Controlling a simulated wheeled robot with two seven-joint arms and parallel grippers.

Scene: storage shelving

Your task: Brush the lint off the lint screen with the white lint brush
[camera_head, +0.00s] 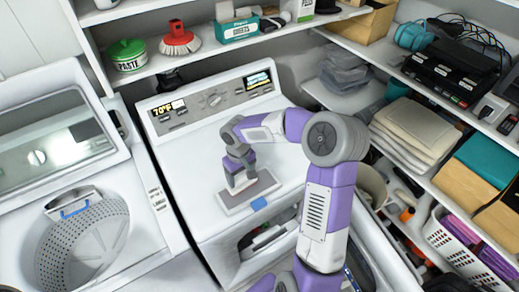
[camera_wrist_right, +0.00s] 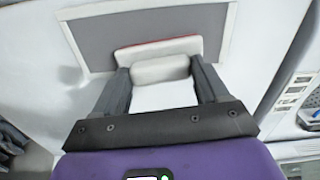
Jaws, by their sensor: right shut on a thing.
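The lint screen (camera_head: 262,186) is a flat grey panel with a pale frame and a blue tab, lying on top of the white machine. Its grey surface also shows in the right wrist view (camera_wrist_right: 92,40). My right gripper (camera_head: 240,187) is low over the screen's left-middle part. In the right wrist view its fingers (camera_wrist_right: 161,80) are closed on the white lint brush (camera_wrist_right: 160,68), which has a thin red edge. The brush is over the screen; whether it touches is unclear. I cannot make out lint. My left gripper is not in view.
The white machine (camera_head: 210,150) has a control panel at its back. A washer with an open drum (camera_head: 85,245) stands at the left. A shelf above holds a green-lidded tin (camera_head: 127,54) and a red round brush (camera_head: 179,40). Loaded shelves line the right side.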

